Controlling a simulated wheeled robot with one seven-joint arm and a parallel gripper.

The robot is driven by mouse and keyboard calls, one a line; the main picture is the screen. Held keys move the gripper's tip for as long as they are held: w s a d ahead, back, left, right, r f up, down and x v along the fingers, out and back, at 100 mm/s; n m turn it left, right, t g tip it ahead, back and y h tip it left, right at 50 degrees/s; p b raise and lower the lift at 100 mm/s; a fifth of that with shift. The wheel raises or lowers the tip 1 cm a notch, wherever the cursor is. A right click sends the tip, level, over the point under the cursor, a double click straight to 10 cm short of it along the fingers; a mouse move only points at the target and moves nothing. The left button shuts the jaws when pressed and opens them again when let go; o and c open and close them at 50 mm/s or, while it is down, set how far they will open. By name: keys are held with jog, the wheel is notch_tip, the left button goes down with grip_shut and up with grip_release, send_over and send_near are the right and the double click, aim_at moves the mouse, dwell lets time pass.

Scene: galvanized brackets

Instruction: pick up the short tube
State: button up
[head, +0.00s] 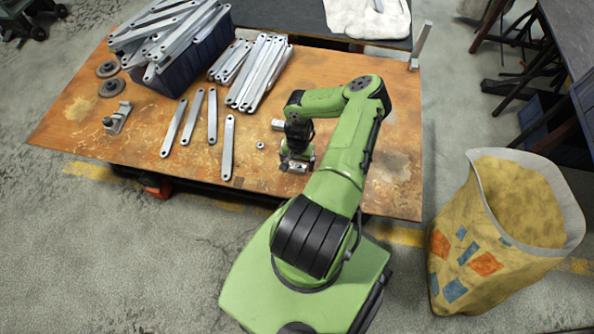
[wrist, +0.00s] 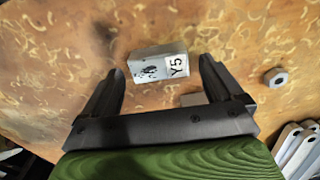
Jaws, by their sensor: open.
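My gripper is open, with nothing held. In the head view my gripper (head: 297,160) is low over the table's front middle, and the arm and gripper largely hide the piece.
A small nut (head: 260,145) lies left of my gripper. Several flat bars (head: 212,115) lie further left. A dark crate (head: 195,70) heaped with brackets and a bracket pile (head: 258,72) stand behind. Another grey piece (wrist: 193,98) is partly hidden by my gripper. Table space right of my arm is clear.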

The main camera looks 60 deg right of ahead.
jog(key=shift+f, duration=0.45)
jog(key=shift+r, duration=0.1)
jog(key=c, duration=1.2)
